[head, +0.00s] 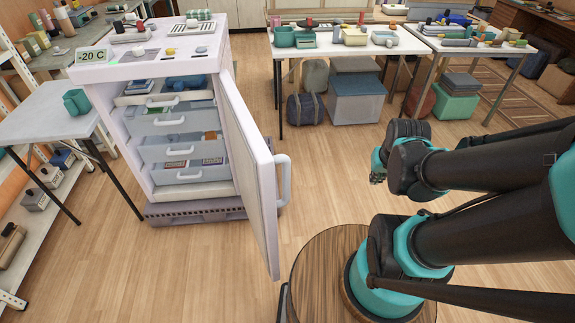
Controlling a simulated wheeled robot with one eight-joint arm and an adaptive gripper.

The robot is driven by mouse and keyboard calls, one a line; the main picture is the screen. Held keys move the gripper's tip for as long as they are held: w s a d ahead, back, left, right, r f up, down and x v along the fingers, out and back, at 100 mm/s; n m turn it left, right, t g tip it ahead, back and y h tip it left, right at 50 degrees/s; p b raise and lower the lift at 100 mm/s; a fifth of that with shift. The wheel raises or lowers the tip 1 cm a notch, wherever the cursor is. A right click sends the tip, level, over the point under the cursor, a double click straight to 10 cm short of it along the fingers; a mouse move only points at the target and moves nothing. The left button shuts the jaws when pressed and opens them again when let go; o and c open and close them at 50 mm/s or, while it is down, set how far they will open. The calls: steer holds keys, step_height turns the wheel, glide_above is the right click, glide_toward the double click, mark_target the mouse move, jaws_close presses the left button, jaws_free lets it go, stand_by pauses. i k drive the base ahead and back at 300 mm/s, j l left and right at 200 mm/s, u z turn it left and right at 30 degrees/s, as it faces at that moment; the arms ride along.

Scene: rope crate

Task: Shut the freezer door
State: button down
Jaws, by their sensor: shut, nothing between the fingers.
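The white freezer (145,75) stands left of centre with a "-20 C" display on its top front edge. Its door (250,160) stands wide open, swung out toward me from the right side of the cabinet. A grey bar handle (284,181) is on the door's outer, right-hand face. Inside, several drawers with white handles show. My gripper (377,167) is small in view at the end of my arm, right of the door and apart from it. It looks shut and empty, though its fingers are mostly hidden by the wrist.
A side table (45,112) with a green mug (76,102) stands left of the freezer. Tables with tools and bins (357,108) are at the back. Clear wooden floor lies right of the door.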

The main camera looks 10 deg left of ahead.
mark_target(254, 164)
steer(key=i+l+u, duration=0.8)
steer(key=l+u, duration=0.4)
steer(key=u, duration=0.75)
steer(key=k+l+z, duration=0.1)
steer(key=k, duration=0.35)
steer(key=k+l+z, duration=0.15)
steer(key=k+l, duration=0.2)
steer(key=k, duration=0.1)
